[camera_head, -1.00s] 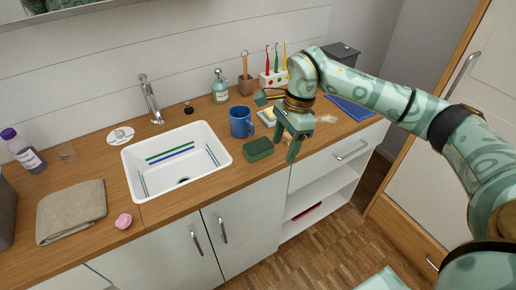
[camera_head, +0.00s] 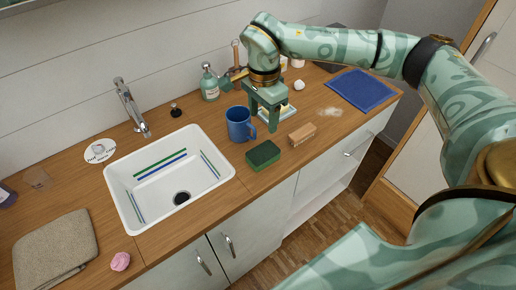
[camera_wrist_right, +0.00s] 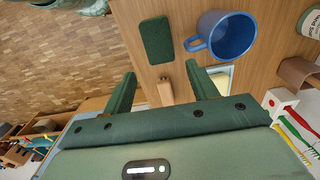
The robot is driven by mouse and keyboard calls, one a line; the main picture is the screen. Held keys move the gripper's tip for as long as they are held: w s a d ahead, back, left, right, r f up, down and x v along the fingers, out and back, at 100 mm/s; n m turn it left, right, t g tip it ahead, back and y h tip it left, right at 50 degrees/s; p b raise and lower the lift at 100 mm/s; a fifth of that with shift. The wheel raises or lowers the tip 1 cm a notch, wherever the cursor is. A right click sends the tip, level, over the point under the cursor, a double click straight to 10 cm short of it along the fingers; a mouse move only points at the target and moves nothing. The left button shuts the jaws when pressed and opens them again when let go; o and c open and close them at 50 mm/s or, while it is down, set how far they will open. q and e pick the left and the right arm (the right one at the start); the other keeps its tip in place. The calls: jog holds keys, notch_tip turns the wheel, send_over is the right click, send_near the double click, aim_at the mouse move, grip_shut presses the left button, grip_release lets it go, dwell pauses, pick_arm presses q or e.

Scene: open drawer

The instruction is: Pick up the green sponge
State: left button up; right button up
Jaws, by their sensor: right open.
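The green sponge (camera_head: 263,154) lies flat on the wooden counter (camera_head: 215,208), right of the sink and in front of the blue mug (camera_head: 238,122). In the right wrist view the sponge (camera_wrist_right: 157,40) shows whole, beyond my fingertips and beside the mug (camera_wrist_right: 228,42). My right gripper (camera_head: 264,118) is open above the counter, behind the sponge and close to the mug's right side. In the right wrist view my open right gripper (camera_wrist_right: 160,70) has nothing held between its fingers. My left gripper is not in view.
A wooden block-shaped brush (camera_head: 302,136) lies right of the sponge. A white sink (camera_head: 128,200) is to the left. A soap dispenser (camera_head: 209,84) stands behind the mug, and a blue mat (camera_head: 360,90) lies at the right. A yellow-topped item in a dish (camera_head: 290,111) sits behind my gripper.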

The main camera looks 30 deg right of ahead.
jog(key=b, duration=0.2)
send_over(263, 152)
notch_tip(263, 152, down, 8)
jog(key=shift+w+f, duration=0.1)
jog(key=shift+w, duration=0.05)
jog(key=shift+f, duration=0.55)
notch_tip(263, 152, down, 5)
jog(key=shift+b, duration=0.75)
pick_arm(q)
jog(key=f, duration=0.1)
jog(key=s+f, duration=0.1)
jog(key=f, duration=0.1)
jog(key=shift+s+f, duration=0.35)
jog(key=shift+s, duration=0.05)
pick_arm(e)
jog(key=c, duration=0.6)
